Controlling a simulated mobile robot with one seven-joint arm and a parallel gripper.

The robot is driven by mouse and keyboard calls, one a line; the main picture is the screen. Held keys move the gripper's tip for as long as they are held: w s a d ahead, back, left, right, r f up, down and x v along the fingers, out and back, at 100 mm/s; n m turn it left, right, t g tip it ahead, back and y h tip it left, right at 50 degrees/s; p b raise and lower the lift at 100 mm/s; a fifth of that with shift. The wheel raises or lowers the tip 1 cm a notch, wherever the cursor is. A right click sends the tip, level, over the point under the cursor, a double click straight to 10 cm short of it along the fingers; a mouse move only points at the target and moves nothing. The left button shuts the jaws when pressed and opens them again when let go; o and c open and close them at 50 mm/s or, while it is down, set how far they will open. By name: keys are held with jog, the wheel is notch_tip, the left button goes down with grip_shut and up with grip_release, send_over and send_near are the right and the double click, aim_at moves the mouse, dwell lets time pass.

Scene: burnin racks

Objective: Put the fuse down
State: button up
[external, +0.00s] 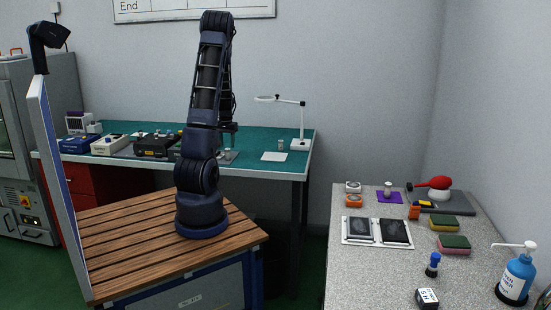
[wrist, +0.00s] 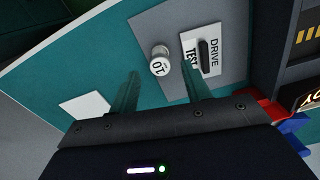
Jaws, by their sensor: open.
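The fuse (wrist: 160,68), a small pale cylinder with "10" on its end, rests on a grey mat (wrist: 158,24) in the wrist view and seems to stand upright. My gripper (wrist: 161,85) is open, with one finger on either side in the picture and the fuse just beyond the fingertips, apart from both. In the external view my gripper (external: 229,136) is partly hidden behind my arm, over the teal bench (external: 253,146).
A white card (wrist: 86,105) is to the left. Boxed devices (external: 155,145) stand left on the bench, a ring lamp (external: 301,125) right. A cluttered grey counter (external: 385,275) is farther right.

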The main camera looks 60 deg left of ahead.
aim_at(228, 149)
notch_tip(228, 149, up, 6)
jog(key=shift+f, duration=0.1)
jog(key=w+d+r+m+t, duration=0.1)
jog(key=d+r, duration=0.4)
jog(key=d, duration=0.4)
jog(key=w+d+r+m+t, duration=0.1)
jog(key=d+r, duration=0.4)
jog(key=d, duration=0.3)
jog(key=w+d+r+m, duration=0.1)
jog(key=d+r+m, duration=0.1)
jog(key=d+r, duration=0.5)
jog(key=s+d+r+m+t, duration=0.1)
jog(key=s+d, duration=0.5)
jog(key=d, duration=0.4)
jog(key=s+d+r+m+t, duration=0.1)
jog(key=s+d+r+m, duration=0.1)
jog(key=s+d, duration=0.5)
jog(key=d, duration=0.4)
jog(key=shift+o, duration=0.4)
jog(key=shift+s+d+t, duration=0.2)
jog(key=shift+s+t, duration=0.1)
jog(key=shift+s, duration=0.1)
